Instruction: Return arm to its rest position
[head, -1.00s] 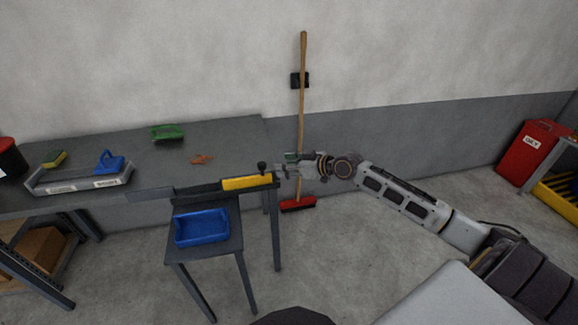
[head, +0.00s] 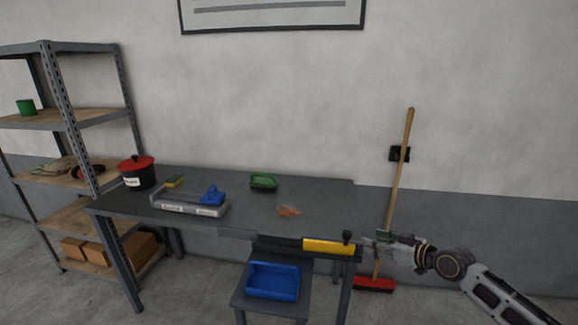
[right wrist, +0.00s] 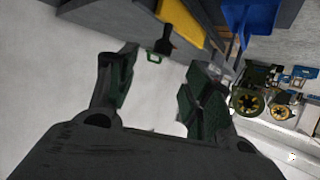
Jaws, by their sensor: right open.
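My right gripper (head: 376,250) is at the right end of the bench's front rail, just right of the black knob (head: 347,237) and the yellow block (head: 328,246). In the right wrist view its two fingers (right wrist: 160,84) stand apart with nothing between them. The yellow block (right wrist: 181,22) shows beyond the fingers there. My right arm (head: 500,297) comes in from the lower right. My left gripper is in neither current view.
The grey bench (head: 330,195) carries a grey tray (head: 180,209), a green scoop-like item (head: 264,181), small copper-coloured pieces (head: 289,211) and a black-red pot (head: 137,175). A blue bin (head: 272,284) sits on a low stand. A broom (head: 400,185) leans behind my gripper.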

